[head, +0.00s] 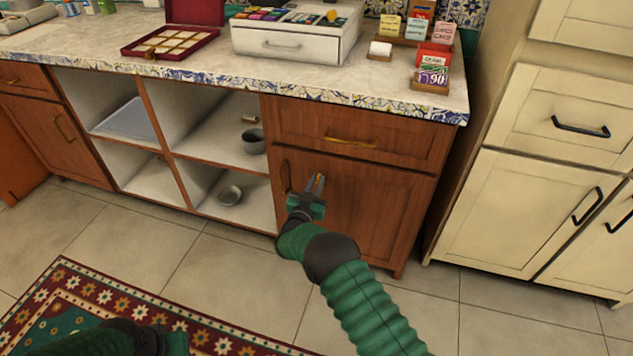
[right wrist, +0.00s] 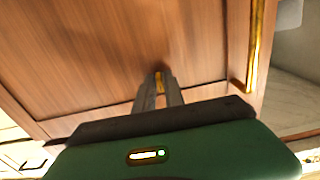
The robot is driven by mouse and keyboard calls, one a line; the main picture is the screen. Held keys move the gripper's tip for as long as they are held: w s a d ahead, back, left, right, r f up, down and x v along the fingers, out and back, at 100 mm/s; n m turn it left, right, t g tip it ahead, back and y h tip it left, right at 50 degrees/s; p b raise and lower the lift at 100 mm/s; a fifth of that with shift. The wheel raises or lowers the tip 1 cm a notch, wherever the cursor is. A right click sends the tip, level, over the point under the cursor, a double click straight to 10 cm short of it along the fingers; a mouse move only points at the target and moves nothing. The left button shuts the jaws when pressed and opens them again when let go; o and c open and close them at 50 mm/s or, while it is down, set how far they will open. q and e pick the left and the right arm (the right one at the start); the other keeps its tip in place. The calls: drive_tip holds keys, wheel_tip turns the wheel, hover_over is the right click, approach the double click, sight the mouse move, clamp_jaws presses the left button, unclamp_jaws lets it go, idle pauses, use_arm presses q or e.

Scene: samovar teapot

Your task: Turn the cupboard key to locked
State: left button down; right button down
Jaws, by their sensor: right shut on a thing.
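The wooden cupboard door (head: 350,212) is closed under the drawer at the right end of the counter. The brass key (head: 320,178) shows as a small gold spot at the upper left of this door. My right gripper (head: 317,184) reaches up to the door and is shut on the key. In the right wrist view the gold key (right wrist: 159,77) sits between the two grey fingertips (right wrist: 158,88), against the wood. The fingers cover most of the key, so its turn angle cannot be told. My left arm shows at the bottom left, but its fingers do not.
The door's brass handle (head: 286,177) stands just left of my right gripper; it also shows in the right wrist view (right wrist: 256,45). A drawer handle (head: 350,142) juts out above. Open shelves (head: 215,135) lie left, cream cabinets (head: 500,210) right.

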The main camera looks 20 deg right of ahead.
drive_tip(key=shift+f+n, duration=0.15)
drive_tip(key=shift+n, duration=0.15)
drive_tip(key=shift+a, duration=0.1)
drive_tip(key=c, duration=1.6)
unclamp_jaws()
drive_tip(key=shift+o, duration=0.2)
drive_tip(key=shift+s+a, duration=0.1)
drive_tip(key=shift+s, duration=0.05)
drive_tip(key=p+v, duration=0.6)
drive_tip(key=v, duration=1)
drive_tip(key=shift+s+a, duration=0.15)
drive_tip(key=shift+s, duration=0.05)
